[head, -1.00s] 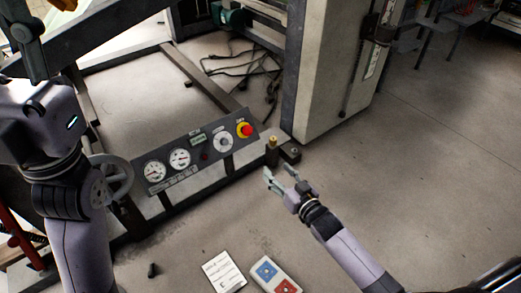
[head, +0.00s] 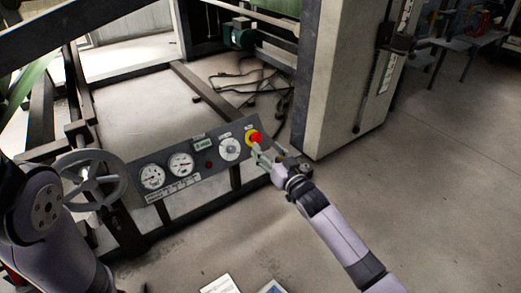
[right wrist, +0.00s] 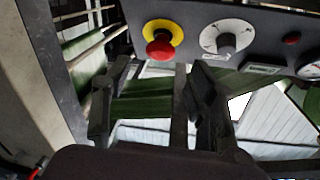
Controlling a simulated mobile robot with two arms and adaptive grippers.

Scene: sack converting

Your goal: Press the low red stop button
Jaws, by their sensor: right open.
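The red stop button (head: 254,138) sits on a yellow ring at the right end of a dark tilted control panel (head: 217,180). My right gripper (head: 263,155) is open, with its fingertips just in front of and below the button in the head view. In the right wrist view, the red button (right wrist: 160,47) shows just beyond the tips of the open, empty fingers (right wrist: 161,68), roughly centred between them. I cannot tell whether a fingertip touches the panel. My left gripper is out of view.
The panel also carries a white dial (head: 230,149), a small dark red lamp (head: 209,164) and two gauges (head: 152,176). A handwheel (head: 95,180) stands left of the panel. A pale machine column (head: 340,80) rises behind my right gripper.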

